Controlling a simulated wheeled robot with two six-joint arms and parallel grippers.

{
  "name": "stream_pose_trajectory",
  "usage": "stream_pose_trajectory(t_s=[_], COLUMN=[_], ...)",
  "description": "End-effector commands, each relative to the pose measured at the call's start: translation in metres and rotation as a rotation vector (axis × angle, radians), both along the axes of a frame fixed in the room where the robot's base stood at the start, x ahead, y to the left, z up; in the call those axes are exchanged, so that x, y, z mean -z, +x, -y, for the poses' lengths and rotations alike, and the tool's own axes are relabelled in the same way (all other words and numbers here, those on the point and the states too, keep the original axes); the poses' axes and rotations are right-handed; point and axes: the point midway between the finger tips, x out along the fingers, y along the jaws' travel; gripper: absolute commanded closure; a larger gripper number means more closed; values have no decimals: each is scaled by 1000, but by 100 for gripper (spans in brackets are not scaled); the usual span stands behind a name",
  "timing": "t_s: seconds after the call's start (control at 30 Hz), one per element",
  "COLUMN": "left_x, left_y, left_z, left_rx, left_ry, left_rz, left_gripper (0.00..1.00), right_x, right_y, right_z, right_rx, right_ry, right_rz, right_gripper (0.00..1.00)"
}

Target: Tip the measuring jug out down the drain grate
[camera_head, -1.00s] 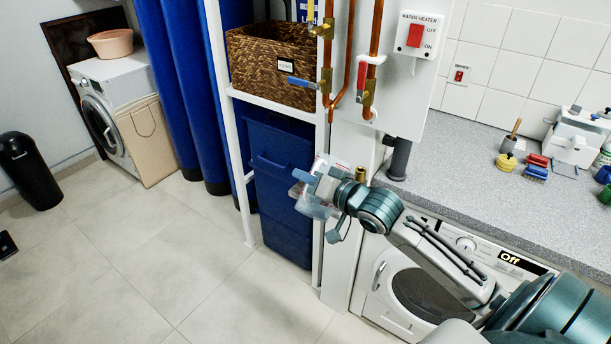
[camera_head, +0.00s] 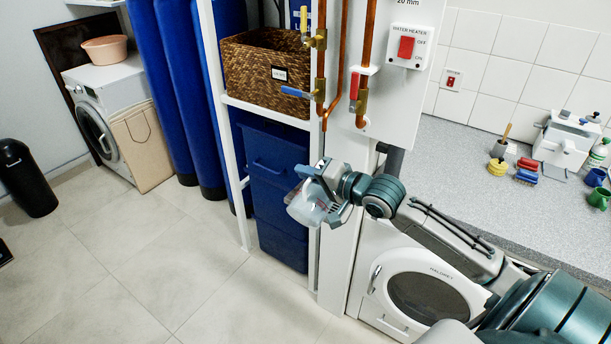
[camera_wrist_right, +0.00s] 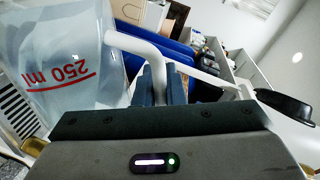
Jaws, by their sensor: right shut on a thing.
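The measuring jug (camera_head: 303,208) is clear plastic and hangs in the air in front of the blue bin, tilted. My right gripper (camera_head: 325,181) is shut on its handle. In the right wrist view the jug (camera_wrist_right: 60,55) fills the left side, with red "250 ml" lettering upside down in the picture. Its white handle (camera_wrist_right: 150,47) runs to the dark fingers (camera_wrist_right: 161,85). I cannot make out how full the jug is. No drain grate shows in the head view. My left gripper is not in view.
A blue bin (camera_head: 272,180) stands under the wicker basket (camera_head: 268,70), beside a white shelf post. A white washing machine (camera_head: 420,290) is below the grey worktop (camera_head: 440,150). Copper pipes and valves rise above my gripper.

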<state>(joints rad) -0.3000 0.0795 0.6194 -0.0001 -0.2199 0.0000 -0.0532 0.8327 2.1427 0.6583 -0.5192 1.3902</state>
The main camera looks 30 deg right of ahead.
Motion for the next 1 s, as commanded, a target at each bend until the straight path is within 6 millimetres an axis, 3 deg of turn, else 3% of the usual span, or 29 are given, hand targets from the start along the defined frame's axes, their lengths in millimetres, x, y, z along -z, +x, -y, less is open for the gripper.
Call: stream_pose_trajectory(t_s=[1.0], left_x=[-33], left_y=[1], left_z=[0], left_rx=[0], left_ry=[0], left_rz=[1], left_gripper=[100], right_x=[-14], right_y=[11], right_z=[26], right_rx=[-1], right_ry=[248], right_rz=[-103], right_gripper=[100])
